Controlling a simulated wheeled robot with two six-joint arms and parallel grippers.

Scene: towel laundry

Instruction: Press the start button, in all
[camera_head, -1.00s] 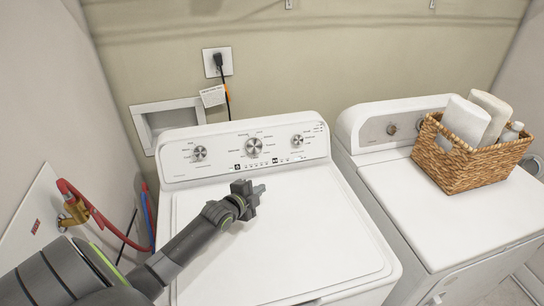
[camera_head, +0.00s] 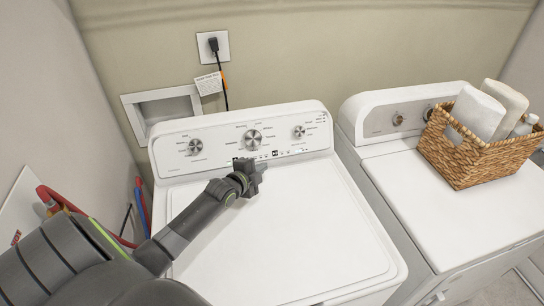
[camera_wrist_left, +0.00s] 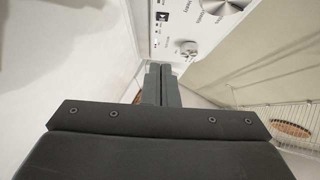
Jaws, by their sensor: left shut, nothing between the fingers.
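The left white washer (camera_head: 285,235) has a raised control panel (camera_head: 215,148) with three silver knobs and small dark marks or buttons along its lower edge. One dark square mark (camera_head: 275,153) shows just right of my gripper; I cannot tell which mark is the start button. My left gripper (camera_head: 256,172) is shut and empty, over the back of the lid, just below the panel's middle knob (camera_head: 253,138). In the left wrist view the shut fingers (camera_wrist_left: 160,72) point toward the panel, with a knob (camera_wrist_left: 187,48) and a dark square (camera_wrist_left: 162,16) beyond. My right gripper is not seen.
A second white machine (camera_head: 440,215) stands to the right, with a wicker basket (camera_head: 470,160) of rolled towels on it. Red and blue hoses (camera_head: 140,205) hang by the left wall. A plugged-in cord (camera_head: 220,75) hangs on the back wall. The washer lid is clear.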

